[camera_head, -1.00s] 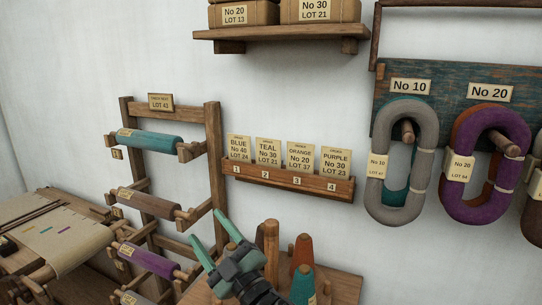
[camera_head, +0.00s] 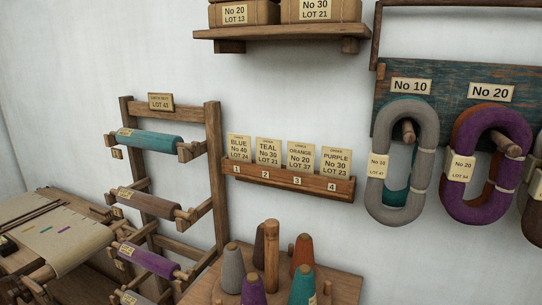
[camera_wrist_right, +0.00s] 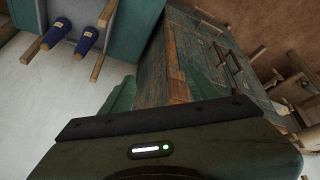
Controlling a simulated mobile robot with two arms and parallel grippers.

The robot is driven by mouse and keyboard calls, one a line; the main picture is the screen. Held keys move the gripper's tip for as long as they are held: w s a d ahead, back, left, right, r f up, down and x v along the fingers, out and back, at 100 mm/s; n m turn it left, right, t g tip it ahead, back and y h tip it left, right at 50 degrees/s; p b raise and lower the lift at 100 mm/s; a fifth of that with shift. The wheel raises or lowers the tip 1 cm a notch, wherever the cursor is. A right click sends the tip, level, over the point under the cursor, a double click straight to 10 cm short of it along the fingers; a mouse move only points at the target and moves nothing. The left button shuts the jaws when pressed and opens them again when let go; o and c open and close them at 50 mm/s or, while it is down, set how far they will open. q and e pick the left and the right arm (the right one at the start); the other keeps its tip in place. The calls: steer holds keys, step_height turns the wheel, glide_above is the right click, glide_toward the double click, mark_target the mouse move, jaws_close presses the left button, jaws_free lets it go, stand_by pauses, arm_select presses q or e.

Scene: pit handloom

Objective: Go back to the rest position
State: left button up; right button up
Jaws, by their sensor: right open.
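No gripper shows in the head view. In the right wrist view the green fingers of my right gripper (camera_wrist_right: 160,86) stand apart above the dark gripper body, and no thing shows between them. A worn teal and brown wooden piece of furniture (camera_wrist_right: 180,55) fills the view beyond the fingers. How far the gripper is from it I cannot tell. My left gripper is in neither view.
A bobbin rack (camera_head: 215,150), a card holder (camera_head: 290,182) and a stand with several cones (camera_head: 345,285) are along the wall. Skeins (camera_head: 372,165) hang at the right. A loom cloth (camera_head: 60,235) is at lower left. Blue spools (camera_wrist_right: 56,32) show in the wrist view.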

steer(key=s+d+g, duration=0.1)
steer(key=s+g, duration=0.1)
steer(key=s, duration=0.3)
steer(key=s+f+g+b, duration=0.1)
steer(key=s+f+b, duration=0.15)
steer(key=f, duration=1.55)
steer(key=s+f+b, duration=0.1)
steer(key=f+b, duration=0.3)
steer(key=f, duration=1.4)
steer(key=s+d+f+g+b, duration=0.1)
steer(key=s+d+f+b, duration=0.2)
steer(key=s+f, duration=1.1)
step_height(320, 180, down, 3)
steer(key=shift+s+r, duration=0.15)
steer(key=shift+s, duration=0.2)
